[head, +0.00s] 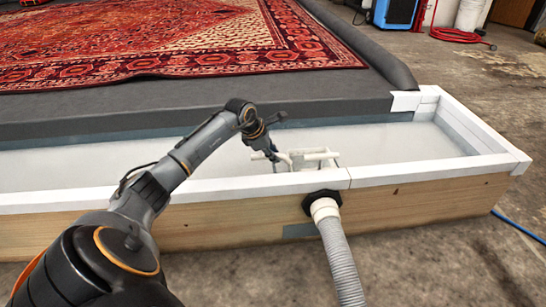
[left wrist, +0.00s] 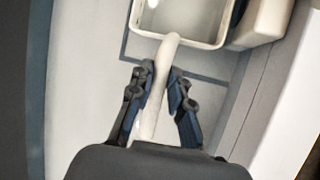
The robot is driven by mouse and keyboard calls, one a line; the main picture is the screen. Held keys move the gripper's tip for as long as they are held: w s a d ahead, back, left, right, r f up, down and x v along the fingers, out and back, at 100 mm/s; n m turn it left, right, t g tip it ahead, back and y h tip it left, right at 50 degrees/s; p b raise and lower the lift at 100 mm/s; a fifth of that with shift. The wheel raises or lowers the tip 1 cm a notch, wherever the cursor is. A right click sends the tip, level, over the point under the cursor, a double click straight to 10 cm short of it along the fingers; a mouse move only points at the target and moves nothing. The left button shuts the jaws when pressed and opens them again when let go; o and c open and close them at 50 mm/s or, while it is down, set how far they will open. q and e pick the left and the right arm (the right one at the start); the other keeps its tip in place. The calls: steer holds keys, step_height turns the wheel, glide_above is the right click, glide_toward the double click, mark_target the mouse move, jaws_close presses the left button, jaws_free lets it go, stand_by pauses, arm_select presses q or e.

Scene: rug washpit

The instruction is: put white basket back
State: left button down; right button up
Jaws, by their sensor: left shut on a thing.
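The white basket (head: 318,157) is in the white trough, close to its front wall. In the left wrist view the basket (left wrist: 181,42) shows as an open white box at the top, with a curved white handle (left wrist: 160,75) reaching toward me. My left gripper (head: 273,153) comes from the left and is shut on this handle. Its two dark fingers (left wrist: 158,98) lie on either side of the handle in the left wrist view. The front wall hides the lower part of the basket in the head view, so I cannot tell whether it touches the floor. My right gripper is not in view.
The trough has a white-topped wooden front wall (head: 420,179) with a grey hose (head: 341,262) fixed to it. A red patterned rug (head: 190,45) lies on the dark platform behind. The trough floor (head: 400,143) is clear to the right of the basket.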

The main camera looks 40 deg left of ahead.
arm_select(q)
steer(key=c, duration=1.3)
jaws_free()
steer(key=shift+o, duration=0.2)
